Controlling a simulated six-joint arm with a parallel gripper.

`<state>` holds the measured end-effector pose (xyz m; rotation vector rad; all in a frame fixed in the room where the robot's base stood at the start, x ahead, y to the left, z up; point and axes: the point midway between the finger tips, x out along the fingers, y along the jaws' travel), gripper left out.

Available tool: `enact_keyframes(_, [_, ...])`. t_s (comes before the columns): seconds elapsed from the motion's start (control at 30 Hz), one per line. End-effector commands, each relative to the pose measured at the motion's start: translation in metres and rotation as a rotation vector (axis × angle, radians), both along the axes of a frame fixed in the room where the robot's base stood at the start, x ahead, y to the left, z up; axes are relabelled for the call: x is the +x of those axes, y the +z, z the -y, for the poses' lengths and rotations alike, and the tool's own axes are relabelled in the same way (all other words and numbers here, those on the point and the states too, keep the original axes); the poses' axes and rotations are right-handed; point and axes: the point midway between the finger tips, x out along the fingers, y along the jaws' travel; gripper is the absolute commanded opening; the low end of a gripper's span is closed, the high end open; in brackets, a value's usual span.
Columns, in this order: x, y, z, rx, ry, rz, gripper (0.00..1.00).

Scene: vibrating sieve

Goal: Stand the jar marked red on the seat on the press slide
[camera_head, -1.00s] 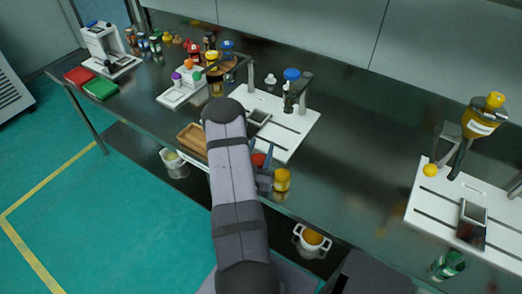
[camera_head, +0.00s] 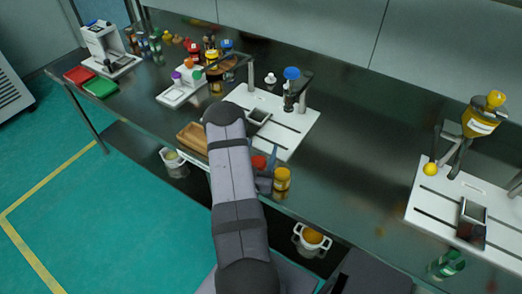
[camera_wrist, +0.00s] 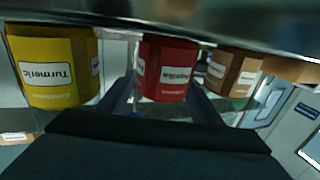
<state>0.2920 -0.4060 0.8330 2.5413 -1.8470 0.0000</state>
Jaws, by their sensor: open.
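The red jar (camera_head: 259,161) stands at the front edge of the bench, mostly hidden by my arm in the head view. In the wrist view the red jar (camera_wrist: 167,67) has an inverted label and sits between the fingers of my gripper (camera_wrist: 165,98). The gripper is open, with a finger on each side of the jar; contact is unclear. In the head view my gripper (camera_head: 268,170) is low beside a yellow jar. A white slotted board (camera_head: 292,134) behind it carries a blue-topped press (camera_head: 291,85) and a small square plate (camera_head: 259,116); I cannot tell which part is the slide seat.
The yellow turmeric jar (camera_wrist: 53,66) stands close beside the red one. Brown-labelled jars (camera_wrist: 233,72) are on the other side. A wooden tray (camera_head: 193,137) lies left of my arm. A second slotted board (camera_head: 435,204) is far right; the bench between is clear.

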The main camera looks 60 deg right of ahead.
Motion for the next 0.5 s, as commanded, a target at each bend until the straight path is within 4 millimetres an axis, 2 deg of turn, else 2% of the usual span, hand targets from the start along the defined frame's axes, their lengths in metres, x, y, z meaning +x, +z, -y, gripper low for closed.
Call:
enact_keyframes(0.17, [0.0, -0.001, -0.002, 0.001, 0.001, -0.001, 0.6])
enact_keyframes(0.5, [-0.013, -0.003, -0.045, 0.001, 0.004, -0.003, 0.6])
